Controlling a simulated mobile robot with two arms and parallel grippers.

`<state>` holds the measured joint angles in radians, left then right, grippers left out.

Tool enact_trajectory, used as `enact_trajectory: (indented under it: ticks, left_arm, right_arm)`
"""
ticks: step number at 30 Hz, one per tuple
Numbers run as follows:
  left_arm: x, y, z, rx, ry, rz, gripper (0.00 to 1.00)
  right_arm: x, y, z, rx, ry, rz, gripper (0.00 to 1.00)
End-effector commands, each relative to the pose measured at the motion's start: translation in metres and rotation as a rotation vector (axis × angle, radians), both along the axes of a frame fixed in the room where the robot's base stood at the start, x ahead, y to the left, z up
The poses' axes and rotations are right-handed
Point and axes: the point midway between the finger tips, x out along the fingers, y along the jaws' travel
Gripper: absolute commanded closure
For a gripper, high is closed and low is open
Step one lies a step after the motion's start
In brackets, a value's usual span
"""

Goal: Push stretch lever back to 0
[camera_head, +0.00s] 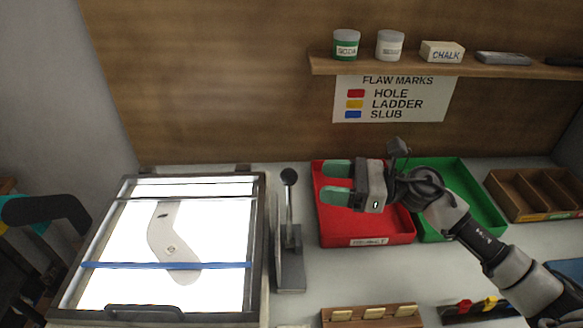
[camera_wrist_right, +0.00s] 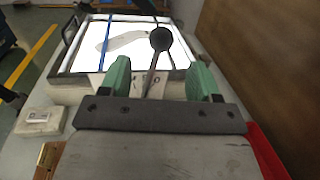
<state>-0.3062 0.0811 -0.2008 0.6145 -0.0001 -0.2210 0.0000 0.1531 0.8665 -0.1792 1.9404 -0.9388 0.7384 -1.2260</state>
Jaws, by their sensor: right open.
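The stretch lever (camera_head: 288,210) is a grey rod with a dark ball knob, standing nearly upright on a metal bracket at the right side of the lit board. The right wrist view shows its knob (camera_wrist_right: 161,39) ahead of and between my fingers, with the rod running down. My right gripper (camera_head: 337,182) is open and empty, with green fingers pointing left toward the lever. It is over the red tray, apart from the lever in the head view. The lit board (camera_head: 258,215) holds a pale sock shape. The lever's scale cannot be read. My left gripper is not in view.
The red tray (camera_head: 384,239) and green tray (camera_head: 459,164) stand right of the lever. A brown divided box (camera_head: 520,212) is at far right. A wooden holder (camera_head: 402,322) is at the front. A shelf (camera_head: 330,66) with jars runs along the back wall.

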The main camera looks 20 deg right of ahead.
Motion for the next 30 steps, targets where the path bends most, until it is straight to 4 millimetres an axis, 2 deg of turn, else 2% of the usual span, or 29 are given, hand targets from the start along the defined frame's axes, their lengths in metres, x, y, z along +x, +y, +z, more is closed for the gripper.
enact_trajectory:
  ticks: [1,6,12,17,25,30]
  left_arm:
    - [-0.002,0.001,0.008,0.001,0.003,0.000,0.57]
    - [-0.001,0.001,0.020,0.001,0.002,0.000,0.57]
    - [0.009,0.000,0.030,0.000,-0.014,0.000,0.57]
    - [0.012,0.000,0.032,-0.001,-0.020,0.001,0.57]
    - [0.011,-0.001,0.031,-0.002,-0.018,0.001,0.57]
    - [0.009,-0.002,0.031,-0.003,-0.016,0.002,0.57]
  right_arm:
    - [0.005,0.009,0.006,0.004,-0.002,0.002,0.38]
    - [0.020,0.039,0.005,0.005,-0.001,0.000,0.38]
    - [0.033,0.064,0.003,0.004,0.001,-0.002,0.38]
    - [0.036,0.072,0.001,0.002,0.002,-0.001,0.38]
    - [0.037,0.073,0.000,0.001,0.002,-0.001,0.38]
    - [0.037,0.073,0.000,0.001,0.002,-0.001,0.64]
